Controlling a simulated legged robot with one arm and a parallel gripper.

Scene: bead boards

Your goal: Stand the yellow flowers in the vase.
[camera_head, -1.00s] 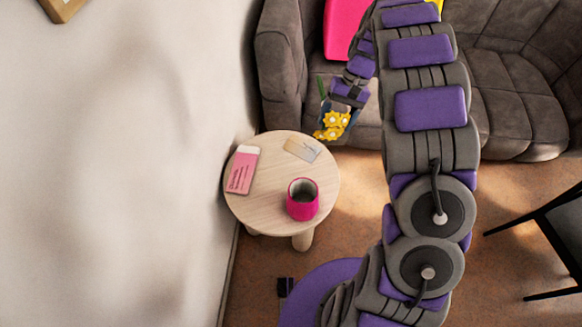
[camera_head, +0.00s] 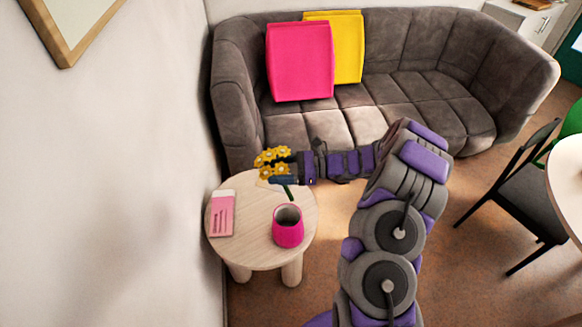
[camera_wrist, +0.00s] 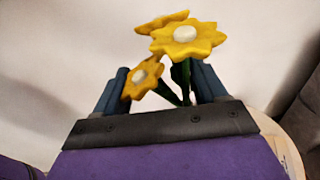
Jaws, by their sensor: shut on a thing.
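The yellow flowers (camera_head: 272,160) have pale centres and green stems. My gripper (camera_head: 282,180) is shut on their stems and holds them over the far part of the round side table (camera_head: 252,250). The blossoms are up and a stem end points down toward the vase. In the wrist view the flowers (camera_wrist: 180,45) rise between the two dark blue fingers (camera_wrist: 158,90). The pink vase (camera_head: 288,232) stands upright on the table, nearer to the camera than the flowers, its dark opening facing up. The flowers are outside the vase.
A pink booklet (camera_head: 222,214) lies on the table's left side. A white wall (camera_head: 120,180) is close on the left. A grey sofa (camera_head: 400,80) with pink (camera_head: 300,62) and yellow cushions stands behind. A dark chair (camera_head: 515,195) is at right.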

